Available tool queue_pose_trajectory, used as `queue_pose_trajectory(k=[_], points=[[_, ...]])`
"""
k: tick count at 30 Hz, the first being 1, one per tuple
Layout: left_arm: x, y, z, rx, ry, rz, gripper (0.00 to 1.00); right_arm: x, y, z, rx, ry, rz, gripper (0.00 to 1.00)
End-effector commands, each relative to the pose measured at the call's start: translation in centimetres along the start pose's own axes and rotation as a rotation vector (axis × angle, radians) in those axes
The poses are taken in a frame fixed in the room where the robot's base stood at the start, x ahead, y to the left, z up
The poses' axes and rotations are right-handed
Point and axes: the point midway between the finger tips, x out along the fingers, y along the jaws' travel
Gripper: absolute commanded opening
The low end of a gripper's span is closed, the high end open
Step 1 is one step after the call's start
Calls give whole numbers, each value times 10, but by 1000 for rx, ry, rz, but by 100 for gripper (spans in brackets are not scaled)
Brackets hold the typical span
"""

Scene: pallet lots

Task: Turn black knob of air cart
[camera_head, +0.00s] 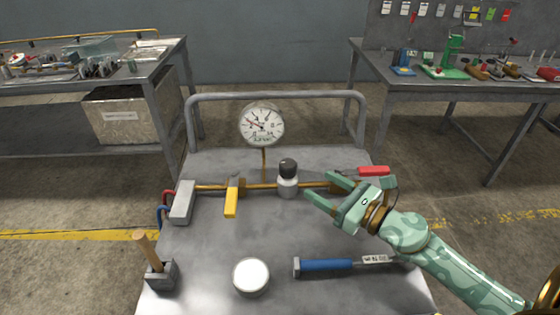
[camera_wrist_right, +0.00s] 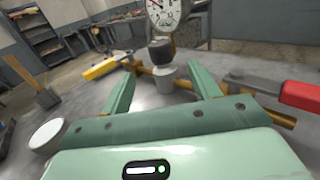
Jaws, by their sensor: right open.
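The air cart (camera_head: 200,250) is a grey metal cart with a brass pipe line across its top. The black knob (camera_head: 288,167) sits on a pale regulator body (camera_head: 288,186) in the middle of the line. In the right wrist view the black knob (camera_wrist_right: 161,50) stands ahead, between the finger directions. My right gripper (camera_head: 316,189) is open and empty, just right of the regulator, with its fingers pointing left toward it. It looks apart from the knob. Its fingers also show in the right wrist view (camera_wrist_right: 163,90). My left gripper is not in view.
A pressure gauge (camera_head: 262,124) stands behind the knob. A yellow lever (camera_head: 231,201) is left and a red lever (camera_head: 373,171) right on the line. A blue-handled tool (camera_head: 325,265), a white round lid (camera_head: 251,277) and a wooden-handled brush (camera_head: 148,250) are in front.

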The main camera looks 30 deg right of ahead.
Motion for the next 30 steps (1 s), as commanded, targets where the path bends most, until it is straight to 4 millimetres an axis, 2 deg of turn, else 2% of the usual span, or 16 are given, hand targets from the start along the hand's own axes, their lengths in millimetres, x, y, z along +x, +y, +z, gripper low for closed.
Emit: queue_pose_trajectory(k=[1,9,15,21,28,29,30], points=[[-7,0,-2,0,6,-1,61,13,0,7,-4,-7,1,61],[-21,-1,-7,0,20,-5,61,81,0,6,-1,-5,-1,61],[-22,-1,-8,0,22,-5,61,115,-1,1,0,-2,-2,61],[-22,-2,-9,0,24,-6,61,128,0,0,1,0,-1,61],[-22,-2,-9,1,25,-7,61,129,0,0,1,0,-1,61],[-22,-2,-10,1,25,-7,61,129,0,0,1,0,-1,58],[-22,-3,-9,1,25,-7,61,129,0,0,1,0,-1,47]])
